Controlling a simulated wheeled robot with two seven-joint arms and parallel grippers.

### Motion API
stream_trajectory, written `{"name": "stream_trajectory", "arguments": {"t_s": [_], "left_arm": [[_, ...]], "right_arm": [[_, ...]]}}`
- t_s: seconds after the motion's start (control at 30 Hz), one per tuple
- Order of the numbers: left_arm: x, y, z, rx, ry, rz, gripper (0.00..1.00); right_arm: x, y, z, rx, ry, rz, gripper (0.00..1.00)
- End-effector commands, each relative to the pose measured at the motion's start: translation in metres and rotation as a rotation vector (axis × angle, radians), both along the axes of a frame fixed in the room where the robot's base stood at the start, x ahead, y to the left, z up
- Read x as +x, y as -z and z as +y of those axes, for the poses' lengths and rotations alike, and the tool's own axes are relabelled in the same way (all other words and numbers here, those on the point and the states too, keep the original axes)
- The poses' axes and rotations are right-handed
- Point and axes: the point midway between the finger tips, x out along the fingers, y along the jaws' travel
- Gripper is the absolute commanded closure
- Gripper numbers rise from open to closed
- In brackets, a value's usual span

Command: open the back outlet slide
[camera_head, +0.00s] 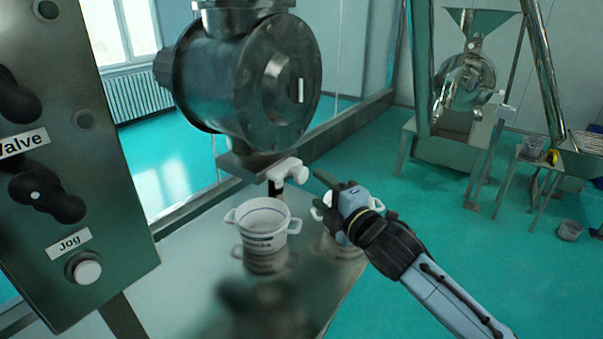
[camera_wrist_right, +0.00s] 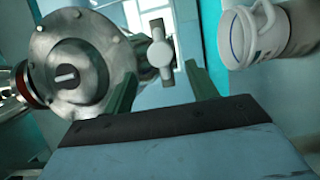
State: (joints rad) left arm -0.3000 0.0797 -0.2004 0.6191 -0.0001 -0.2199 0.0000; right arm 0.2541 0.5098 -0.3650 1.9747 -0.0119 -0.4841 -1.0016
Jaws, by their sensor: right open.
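A white T-shaped handle (camera_head: 288,171), which looks like an outlet slide's handle, sticks out under the round steel drum (camera_head: 250,75). In the right wrist view the handle (camera_wrist_right: 160,53) shows beyond my fingertips, roughly between them. I cannot tell from its look whether it is the back slide or how far it is pulled out. My right gripper (camera_head: 326,186) is just right of the handle, open and apart from it; its two dark green fingers (camera_wrist_right: 161,88) are spread with nothing between them. My left gripper is not in view.
A white two-handled pot (camera_head: 263,226) stands on the shiny table (camera_head: 185,275) below the handle. A second white pot (camera_head: 322,211) is partly hidden behind my right gripper. A control panel (camera_head: 75,170) fills the left side. Another machine (camera_head: 465,85) stands at back right.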

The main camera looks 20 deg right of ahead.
Motion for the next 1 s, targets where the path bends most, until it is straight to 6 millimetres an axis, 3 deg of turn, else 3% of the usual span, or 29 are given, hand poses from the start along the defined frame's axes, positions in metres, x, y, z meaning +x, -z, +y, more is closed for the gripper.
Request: {"name": "stream_trajectory", "arguments": {"t_s": [0.2, 0.43, 0.93, 1.0], "left_arm": [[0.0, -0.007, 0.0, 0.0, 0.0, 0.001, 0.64], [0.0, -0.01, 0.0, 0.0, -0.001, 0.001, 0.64], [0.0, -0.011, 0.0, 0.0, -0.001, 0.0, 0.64], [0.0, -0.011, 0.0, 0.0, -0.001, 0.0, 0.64]], "right_arm": [[0.04, -0.002, 0.011, 0.002, 0.001, 0.001, 0.42], [0.068, 0.0, 0.019, 0.002, 0.001, 0.001, 0.42], [0.079, 0.0, 0.022, 0.001, 0.0, 0.001, 0.42], [0.079, 0.0, 0.022, 0.001, 0.0, 0.001, 0.52]]}}
